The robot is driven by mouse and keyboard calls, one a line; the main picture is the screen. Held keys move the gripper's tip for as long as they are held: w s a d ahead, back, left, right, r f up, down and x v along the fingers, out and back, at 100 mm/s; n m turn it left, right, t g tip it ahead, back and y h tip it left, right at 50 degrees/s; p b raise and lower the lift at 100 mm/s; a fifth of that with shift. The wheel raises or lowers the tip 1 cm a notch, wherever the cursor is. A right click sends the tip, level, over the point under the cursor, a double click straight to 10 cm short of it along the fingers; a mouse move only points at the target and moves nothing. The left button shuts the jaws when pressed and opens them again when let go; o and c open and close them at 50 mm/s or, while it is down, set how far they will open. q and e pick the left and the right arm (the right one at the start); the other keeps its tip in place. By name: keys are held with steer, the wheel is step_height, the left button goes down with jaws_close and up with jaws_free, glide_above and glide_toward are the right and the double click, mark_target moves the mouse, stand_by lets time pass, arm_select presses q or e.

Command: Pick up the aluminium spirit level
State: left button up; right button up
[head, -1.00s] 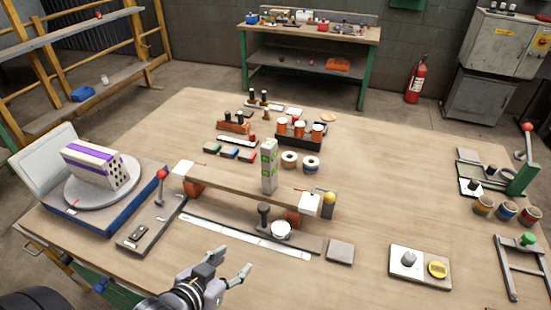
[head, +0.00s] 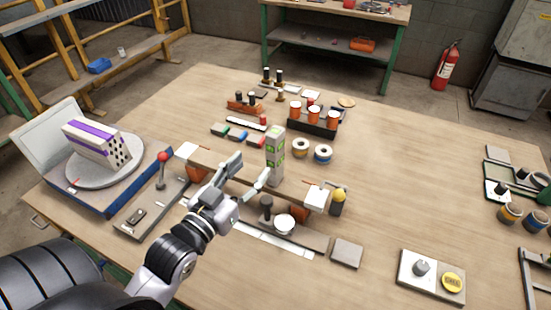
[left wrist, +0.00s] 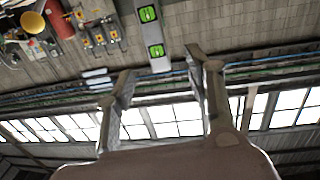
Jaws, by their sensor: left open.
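The aluminium spirit level (head: 275,158) is a grey upright bar with green vials. It stands on end by the wooden plank, near the middle of the table. It also shows in the left wrist view (left wrist: 153,33), where its lower end runs toward the gap between the fingers. My left gripper (head: 253,169) is open and empty. Its fingers are spread and reach toward the level from the left, over the plank. In the left wrist view the open fingers (left wrist: 160,65) have nothing clearly between them. My right gripper is out of view.
The plank (head: 240,187) rests on brick blocks, with a yellow-knobbed part (head: 338,200) at its right end. A red-knobbed lever (head: 162,165) stands to the left. Wire spools (head: 323,153) and orange-and-white cylinders in a tray lie behind. The table's right middle is clear.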

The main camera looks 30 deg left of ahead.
mark_target(270, 148)
arm_select(q)
steer(key=w+p, duration=0.1)
steer(key=w, duration=0.4)
steer(key=shift+w+d+r, duration=0.1)
steer(key=w, duration=0.1)
steer(key=w+p, duration=0.1)
steer(key=w, duration=0.3)
steer(key=shift+d+p, duration=0.35)
steer(key=shift+p, duration=0.05)
steer(key=shift+w, duration=0.4)
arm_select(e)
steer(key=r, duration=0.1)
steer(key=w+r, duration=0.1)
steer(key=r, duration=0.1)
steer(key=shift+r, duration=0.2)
arm_select(q)
steer(key=shift+s, duration=0.1)
steer(key=shift+c, duration=0.8)
jaws_close()
